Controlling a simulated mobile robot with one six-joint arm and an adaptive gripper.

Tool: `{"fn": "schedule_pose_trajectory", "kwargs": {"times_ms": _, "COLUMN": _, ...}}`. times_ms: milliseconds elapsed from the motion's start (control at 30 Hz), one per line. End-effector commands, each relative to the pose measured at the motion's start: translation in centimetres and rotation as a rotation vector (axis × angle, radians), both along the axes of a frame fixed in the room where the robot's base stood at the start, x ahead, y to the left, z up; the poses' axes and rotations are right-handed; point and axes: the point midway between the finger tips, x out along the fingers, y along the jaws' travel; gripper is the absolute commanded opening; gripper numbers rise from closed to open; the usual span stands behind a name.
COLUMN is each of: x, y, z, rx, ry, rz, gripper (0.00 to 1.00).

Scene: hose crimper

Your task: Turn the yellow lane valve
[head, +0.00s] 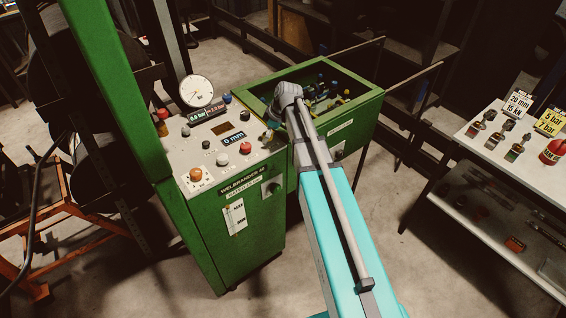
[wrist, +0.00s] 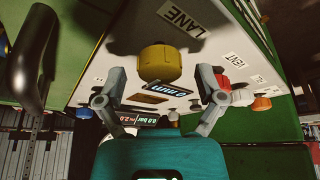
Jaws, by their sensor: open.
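The yellow lane valve (wrist: 160,63) is a yellow knob on the white panel, just below the LANE label (wrist: 182,17) in the wrist view. My gripper (wrist: 160,98) is open and empty, one finger to the lower left of the knob and one to the lower right. The knob lies centred between the fingers and beyond their tips; no contact shows. In the head view my arm reaches over the right end of the white-topped console (head: 217,160), and the valve cannot be clearly made out there.
A display reading 0 mm (wrist: 168,90) is below the valve. A round gauge (head: 196,91) stands on the console. A green open-topped bin (head: 350,112) adjoins it.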

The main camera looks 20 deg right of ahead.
Motion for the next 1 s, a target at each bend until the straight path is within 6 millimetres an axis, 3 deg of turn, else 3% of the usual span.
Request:
{"fn": "schedule_pose_trajectory", "kwargs": {"times_ms": 100, "x": 0.1, "y": -0.1, "z": 0.4, "rx": 0.0, "ry": 0.0, "rz": 0.067, "gripper": 0.87}}
{"fn": "schedule_pose_trajectory", "kwargs": {"times_ms": 1000, "x": -1.3, "y": -2.9, "z": 8.0, "rx": 0.0, "ry": 0.001, "rz": 0.059, "gripper": 0.87}}
